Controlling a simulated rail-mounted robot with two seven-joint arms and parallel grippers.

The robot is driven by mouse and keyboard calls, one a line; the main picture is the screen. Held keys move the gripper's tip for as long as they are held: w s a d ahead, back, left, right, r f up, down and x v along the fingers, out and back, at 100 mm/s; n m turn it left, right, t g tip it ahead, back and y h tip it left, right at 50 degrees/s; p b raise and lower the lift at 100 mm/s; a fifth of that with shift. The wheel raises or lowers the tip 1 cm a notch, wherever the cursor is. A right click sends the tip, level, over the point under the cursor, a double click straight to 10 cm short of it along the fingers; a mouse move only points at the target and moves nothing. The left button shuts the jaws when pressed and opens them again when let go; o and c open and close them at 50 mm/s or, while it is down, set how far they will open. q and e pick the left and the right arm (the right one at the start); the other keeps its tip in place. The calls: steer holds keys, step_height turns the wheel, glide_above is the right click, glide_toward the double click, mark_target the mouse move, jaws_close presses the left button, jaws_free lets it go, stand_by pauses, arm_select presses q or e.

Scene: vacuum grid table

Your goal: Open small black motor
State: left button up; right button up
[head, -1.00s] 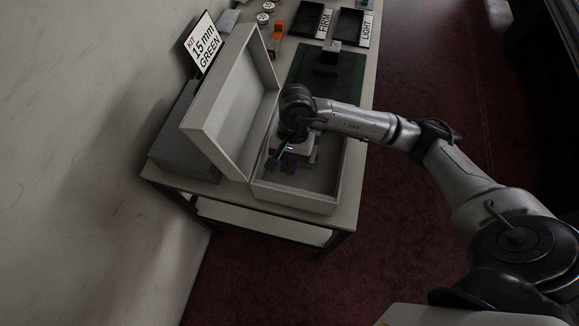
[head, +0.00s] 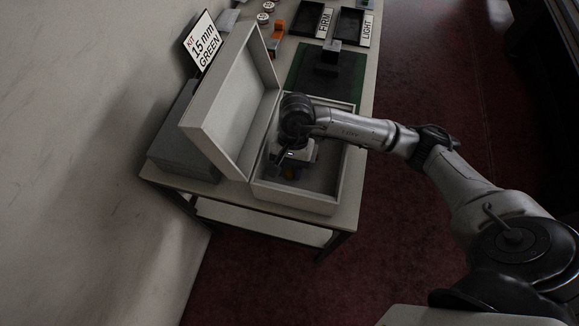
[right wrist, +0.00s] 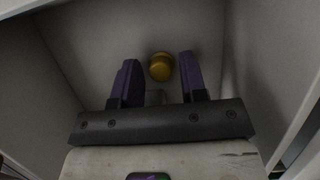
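My right gripper (head: 285,163) reaches down into a pale box (head: 318,206) whose lid (head: 228,100) stands open. In the right wrist view its two dark purple fingers (right wrist: 158,76) are apart. A small round brass-yellow piece (right wrist: 160,67) shows between the fingers, near their tips, with a gap on each side; I cannot tell its height against them. It also shows in the head view (head: 291,172), partly hidden by the gripper. A dim grey shape (right wrist: 155,98) lies between the finger bases. I cannot make out a small black motor for certain. My left gripper is not in view.
The box walls stand close around my right gripper. Behind the box lie a green-edged dark mat (head: 342,84) with a dark object (head: 327,70), black trays marked FIRM (head: 308,20) and LIGHT (head: 354,27), and an orange piece (head: 276,38). A sign (head: 202,45) stands behind the lid.

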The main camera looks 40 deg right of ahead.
steer(key=shift+d+r, duration=0.1)
steer(key=shift+r, duration=0.3)
steer(key=p+v, duration=0.1)
steer(key=v, duration=1)
steer(key=shift+r+p, duration=0.2)
steer(key=shift+p, duration=0.1)
